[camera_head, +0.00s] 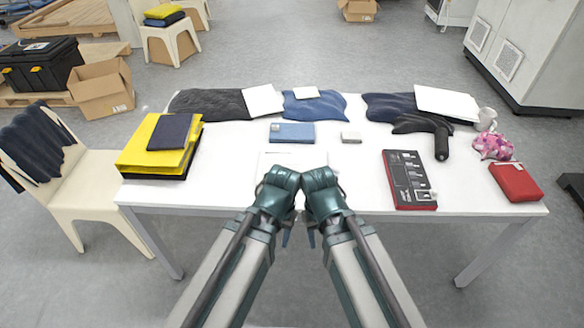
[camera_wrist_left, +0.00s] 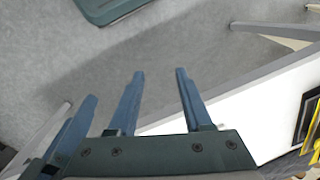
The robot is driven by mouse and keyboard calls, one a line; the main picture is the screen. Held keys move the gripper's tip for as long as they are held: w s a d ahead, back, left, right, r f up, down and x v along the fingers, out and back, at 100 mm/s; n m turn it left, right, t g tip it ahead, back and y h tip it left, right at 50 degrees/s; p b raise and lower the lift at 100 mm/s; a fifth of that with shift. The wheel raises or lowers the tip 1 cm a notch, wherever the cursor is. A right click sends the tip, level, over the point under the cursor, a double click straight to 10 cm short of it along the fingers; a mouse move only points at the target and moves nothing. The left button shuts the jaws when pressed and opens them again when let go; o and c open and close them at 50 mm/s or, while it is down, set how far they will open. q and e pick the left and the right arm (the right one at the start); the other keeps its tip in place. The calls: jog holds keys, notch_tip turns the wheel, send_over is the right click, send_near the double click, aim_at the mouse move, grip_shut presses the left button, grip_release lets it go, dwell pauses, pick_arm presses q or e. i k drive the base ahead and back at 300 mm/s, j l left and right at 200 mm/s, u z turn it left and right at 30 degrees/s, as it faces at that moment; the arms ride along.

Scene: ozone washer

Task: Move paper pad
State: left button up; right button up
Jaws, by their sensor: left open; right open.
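A flat white paper item (camera_head: 290,158), which looks like a paper pad, lies on the white table (camera_head: 230,165) near its middle. Its near part is hidden behind my arms. My left gripper (camera_head: 289,230) and right gripper (camera_head: 310,230) hang side by side in front of the table's near edge, fingers pointing down. Both are open and empty, apart from the pad. In the left wrist view the left gripper's fingers (camera_wrist_left: 160,75) are spread over bare floor, with the table edge to the right.
Yellow and dark folders (camera_head: 160,145) are stacked at the left. A blue box (camera_head: 292,132) and small grey box (camera_head: 351,137) lie behind the pad. A black-and-red box (camera_head: 409,180), dark handheld tool (camera_head: 425,128) and red pouch (camera_head: 515,182) are right. Dark cloths and white sheets line the back.

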aim_at(301, 161)
jog(key=i+j+z, duration=0.1)
jog(key=i+j, duration=0.4)
jog(key=z, duration=1.55)
